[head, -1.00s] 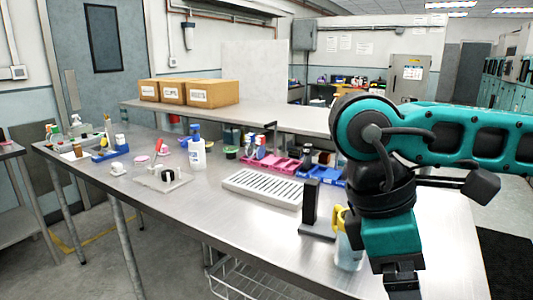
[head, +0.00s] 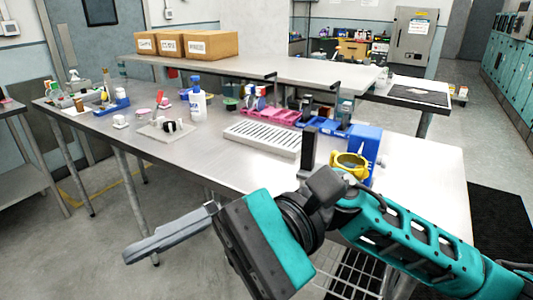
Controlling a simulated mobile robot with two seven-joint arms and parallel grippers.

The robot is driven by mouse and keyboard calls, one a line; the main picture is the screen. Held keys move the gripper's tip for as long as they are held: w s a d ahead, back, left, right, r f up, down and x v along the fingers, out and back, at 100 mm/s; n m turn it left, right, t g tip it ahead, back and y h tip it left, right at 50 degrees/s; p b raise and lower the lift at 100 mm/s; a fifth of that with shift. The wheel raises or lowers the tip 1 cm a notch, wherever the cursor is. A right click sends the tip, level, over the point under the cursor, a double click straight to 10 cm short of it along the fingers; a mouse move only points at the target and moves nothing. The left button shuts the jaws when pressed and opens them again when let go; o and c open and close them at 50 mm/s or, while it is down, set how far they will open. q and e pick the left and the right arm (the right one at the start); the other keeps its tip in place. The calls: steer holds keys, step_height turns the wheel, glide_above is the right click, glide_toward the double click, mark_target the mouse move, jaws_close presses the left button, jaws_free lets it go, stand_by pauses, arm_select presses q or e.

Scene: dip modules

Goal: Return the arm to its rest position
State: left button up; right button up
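My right arm comes in from the lower right, in front of the near edge of the steel table (head: 215,160). Its teal wrist is turned so that the grey gripper (head: 135,252) points left, low over the floor and clear of the table. The grey fingers appear as one long piece seen from the side, so I cannot tell whether they are open or shut. No object shows at their tips. My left gripper is not in view.
A blue stand with a yellow ring (head: 350,165) and a black upright post (head: 308,150) stand near the table's right front edge. Behind are a white slotted rack (head: 262,138), pink bins (head: 275,115) and a blue-capped bottle (head: 198,105). Floor at the left front is clear.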

steer(key=w+d+m+t+y, duration=0.1)
steer(key=w+m+t+y, duration=0.55)
steer(key=m, duration=0.55)
steer(key=w+d+m+t+y, duration=0.1)
steer(key=w+m+t+y, duration=0.4)
steer(key=m+t, duration=0.5)
steer(key=w+d+f+m+t+h, duration=0.45)
steer(key=f+m+t+h, duration=0.3)
steer(key=m, duration=0.75)
steer(key=w+d+f+m+t+h, duration=0.3)
steer(key=d+f+m+t+h, duration=0.4)
steer(key=m, duration=0.8)
steer(key=s+d+f+m+g+h, duration=0.2)
steer(key=s+d+f+m+h, duration=0.1)
steer(key=f, duration=0.5)
steer(key=s+d+f+m+g+h, duration=0.2)
steer(key=s+d+f+m+g, duration=0.1)
steer(key=f+m, duration=0.4)
steer(key=s+d+f+m+g+h, duration=0.2)
steer(key=s+d+f+m+h, duration=0.1)
steer(key=f, duration=0.7)
steer(key=s+d+m, duration=0.1)
steer(key=s+m, duration=0.1)
steer(key=s, duration=0.1)
steer(key=shift+s+d+g+h, duration=0.25)
steer(key=shift+d+g+h, duration=0.05)
steer(key=shift+d+g, duration=0.1)
